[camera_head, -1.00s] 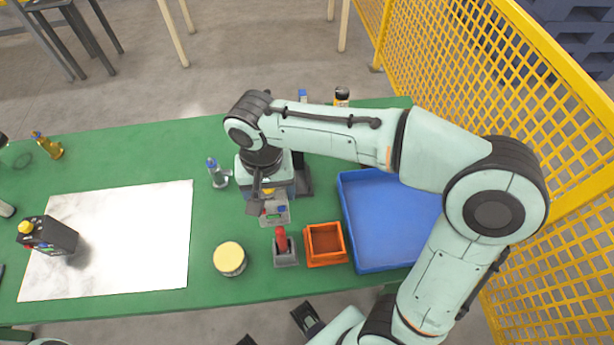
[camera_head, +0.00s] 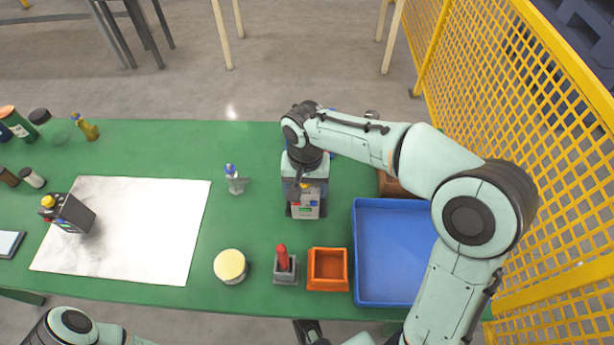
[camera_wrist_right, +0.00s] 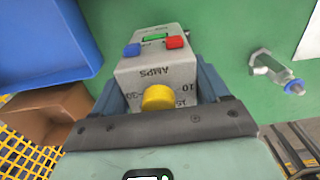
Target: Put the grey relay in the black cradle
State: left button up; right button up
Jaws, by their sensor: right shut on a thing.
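The grey relay (camera_head: 307,209) is in my right gripper (camera_head: 305,189), over the middle of the green table. The right wrist view shows the relay (camera_wrist_right: 155,72) between the two fingers, with its yellow knob, red and blue terminals and AMPS marking. The black cradle (camera_head: 291,211) shows only as dark edges around the relay's lower end; the relay and gripper hide the rest. I cannot tell whether the relay is seated in it or just above it.
A blue tray (camera_head: 382,299) and an orange bin (camera_head: 328,286) are to the right and front. A black box (camera_head: 73,213) stands on a white sheet (camera_head: 150,230).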

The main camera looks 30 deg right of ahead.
jog(key=w+d+f, duration=0.1)
jog(key=w+f, duration=0.1)
jog(key=w+d+f, duration=0.1)
jog(key=w, duration=0.1)
jog(key=shift+w+d+f, duration=0.1)
jog(key=shift+d, duration=0.2)
jog(key=shift+f, duration=0.1)
jog(key=shift+f, duration=0.15)
jog(key=o, duration=1.3)
notch_tip(320, 180, up, 8)
jog(key=p, duration=0.1)
